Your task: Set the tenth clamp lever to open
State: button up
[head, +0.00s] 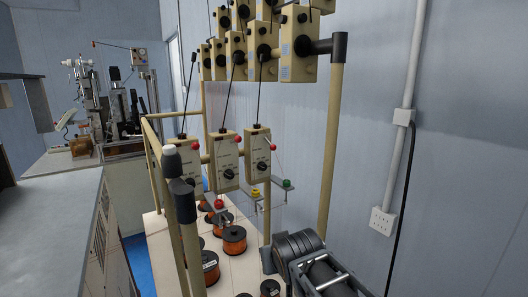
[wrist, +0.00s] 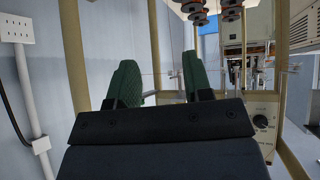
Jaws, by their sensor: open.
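My gripper (wrist: 158,75) shows in the wrist view as two green pads standing apart, with nothing seen between them. In the head view, dark parts of my arm fill the bottom right, and I cannot make out the fingers there. The coil winder has beige tension boxes (head: 257,156) on a rail, with thin rods and small red balls. In front of them are small brackets with a red knob (head: 219,204), a yellow knob (head: 255,194) and a green knob (head: 286,184). I cannot tell which part is the tenth clamp lever, or its setting.
Orange wire spools (head: 234,239) stand on the pale base below the boxes. A beige post (head: 332,140) rises near my arm. More boxes (head: 298,46) hang above. A wall conduit with a socket (head: 382,220) is on the right. A grey bench (head: 50,225) is on the left.

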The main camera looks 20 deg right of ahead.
jog(key=w+d+r+t+h+b, duration=0.25)
jog(key=w+d+r+t, duration=0.35)
jog(key=w+r, duration=0.3)
jog(key=n+t+y+b, duration=0.3)
jog(key=n+t+y, duration=0.1)
jog(key=t+y, duration=0.25)
send_near(275, 149)
jog(key=w+h, duration=0.1)
jog(key=w, duration=0.3)
jog(key=shift+a+r+n+t, duration=0.3)
jog(key=shift+a+r+t, duration=0.05)
jog(key=shift+t, duration=0.2)
jog(key=shift+p+x, duration=1.4)
jog(key=shift+x, duration=2.1)
grip_shut()
jog(key=shift+r+y, duration=0.1)
jog(key=shift+y, duration=0.3)
